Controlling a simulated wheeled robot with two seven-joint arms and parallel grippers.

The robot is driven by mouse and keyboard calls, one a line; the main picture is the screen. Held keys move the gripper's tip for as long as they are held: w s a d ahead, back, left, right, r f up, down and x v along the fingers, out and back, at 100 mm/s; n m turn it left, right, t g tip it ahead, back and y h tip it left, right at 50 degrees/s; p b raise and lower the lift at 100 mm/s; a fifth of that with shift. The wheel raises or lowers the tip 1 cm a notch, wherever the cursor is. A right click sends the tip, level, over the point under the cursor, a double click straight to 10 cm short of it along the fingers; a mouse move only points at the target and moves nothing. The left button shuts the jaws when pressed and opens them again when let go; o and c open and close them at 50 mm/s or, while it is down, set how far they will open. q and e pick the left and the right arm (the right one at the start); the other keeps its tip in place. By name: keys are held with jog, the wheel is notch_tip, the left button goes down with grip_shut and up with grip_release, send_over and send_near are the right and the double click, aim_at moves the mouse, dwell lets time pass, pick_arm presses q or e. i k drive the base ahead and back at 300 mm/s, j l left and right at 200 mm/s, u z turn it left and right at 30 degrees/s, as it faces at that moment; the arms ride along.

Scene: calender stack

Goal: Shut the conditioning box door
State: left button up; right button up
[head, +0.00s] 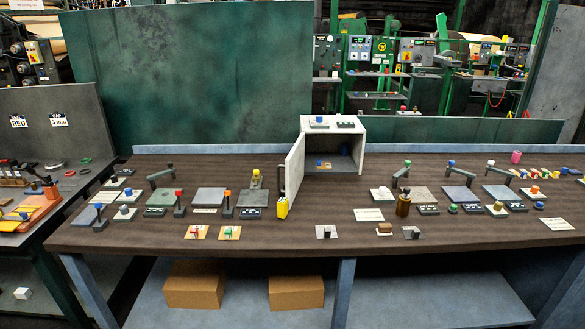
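The conditioning box (350,128) is a light grey box at the back middle of the workbench. Its door (295,172) stands wide open on the left side, swung out toward me. A dark upright bar, perhaps the handle, shows at the door's near edge. The box's front opening is uncovered, and a small orange and blue item (324,164) lies inside. Neither of my grippers is in view.
A yellow object (283,208) stands at the door's near edge; I cannot tell whether they touch. A brown bottle (404,204) stands to the right. Levers, plates and knobs cover both sides of the workbench (300,238). The bench just before the opening looks clear.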

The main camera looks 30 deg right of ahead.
aim_at(294, 166)
jog(key=i+z, duration=0.15)
jog(key=z, duration=0.3)
jog(key=i+j+z, duration=0.15)
jog(key=z, duration=0.3)
jog(key=i+j+z, duration=0.1)
jog(key=z, duration=0.4)
jog(key=i+j+z, duration=0.1)
jog(key=j, duration=0.3)
jog(key=i+j+z, duration=0.1)
jog(key=j, duration=0.3)
jog(key=i+j+z, duration=0.1)
jog(key=j, duration=0.3)
jog(key=i+j+z, duration=0.1)
jog(key=j, duration=0.35)
jog(key=i+j+z, duration=0.1)
jog(key=j, duration=0.35)
jog(key=k+j, duration=0.15)
jog(key=k, duration=0.4)
jog(key=k+j+z, duration=0.2)
jog(key=k+j, duration=0.2)
jog(key=k, duration=0.05)
